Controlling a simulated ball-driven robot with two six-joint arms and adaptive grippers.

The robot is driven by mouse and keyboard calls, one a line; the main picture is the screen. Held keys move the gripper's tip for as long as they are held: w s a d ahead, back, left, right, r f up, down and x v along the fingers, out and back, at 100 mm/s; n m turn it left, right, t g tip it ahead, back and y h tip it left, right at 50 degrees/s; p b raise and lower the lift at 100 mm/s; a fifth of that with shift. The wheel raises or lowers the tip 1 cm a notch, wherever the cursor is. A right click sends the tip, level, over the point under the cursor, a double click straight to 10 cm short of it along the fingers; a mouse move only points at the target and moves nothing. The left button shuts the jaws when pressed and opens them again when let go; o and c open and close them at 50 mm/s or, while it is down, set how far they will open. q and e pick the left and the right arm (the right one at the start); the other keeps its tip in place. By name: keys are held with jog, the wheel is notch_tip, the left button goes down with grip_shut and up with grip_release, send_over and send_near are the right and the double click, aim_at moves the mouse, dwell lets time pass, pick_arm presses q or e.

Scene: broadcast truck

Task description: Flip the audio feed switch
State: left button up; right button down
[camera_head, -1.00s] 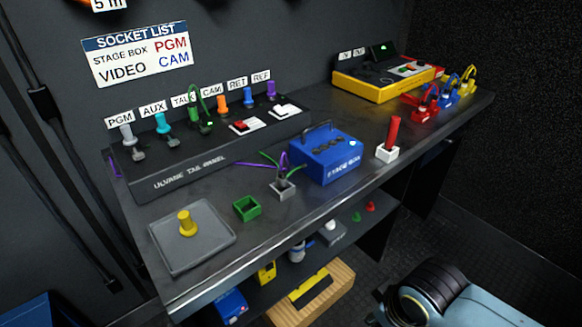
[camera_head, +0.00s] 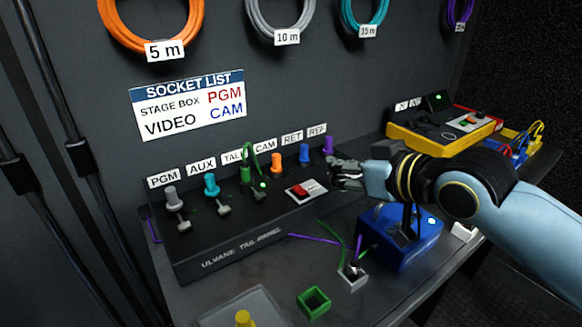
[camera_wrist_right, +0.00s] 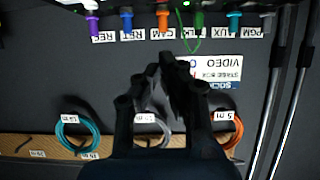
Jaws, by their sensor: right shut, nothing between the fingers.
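The black tail panel (camera_head: 225,258) stands on the bench with a row of coloured plugs along its top. A switch with a red rocker and white label (camera_head: 303,189) sits on its right part; I cannot read its label. A second, white switch to the right of it is hidden behind my right gripper. My right gripper (camera_head: 337,172) is shut and empty, just above the panel's right end; I cannot tell whether it touches. In the wrist view its dark fingers (camera_wrist_right: 172,72) point toward the labelled plugs. My left gripper is out of view.
A blue stage box (camera_head: 400,245) stands under my right forearm. A yellow device (camera_head: 425,140) is behind it. A green open box (camera_head: 313,301), a small grey socket (camera_head: 352,275) with cables and a grey tray (camera_head: 215,318) occupy the bench front. Coiled cables hang on the wall.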

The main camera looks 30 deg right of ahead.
jog(key=b, duration=0.1)
send_over(305, 191)
notch_tip(305, 191, down, 4)
jog(key=shift+r, duration=0.2)
jog(key=f, duration=0.2)
jog(key=shift+s+d+f, duration=0.1)
jog(key=shift+s+f, duration=0.2)
jog(key=shift+s, duration=0.05)
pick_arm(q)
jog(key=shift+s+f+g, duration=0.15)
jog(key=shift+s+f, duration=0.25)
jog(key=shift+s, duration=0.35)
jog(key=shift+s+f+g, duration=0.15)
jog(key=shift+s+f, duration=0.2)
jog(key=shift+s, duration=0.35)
pick_arm(e)
jog(key=shift+s+f, duration=0.1)
jog(key=shift+f, duration=0.6)
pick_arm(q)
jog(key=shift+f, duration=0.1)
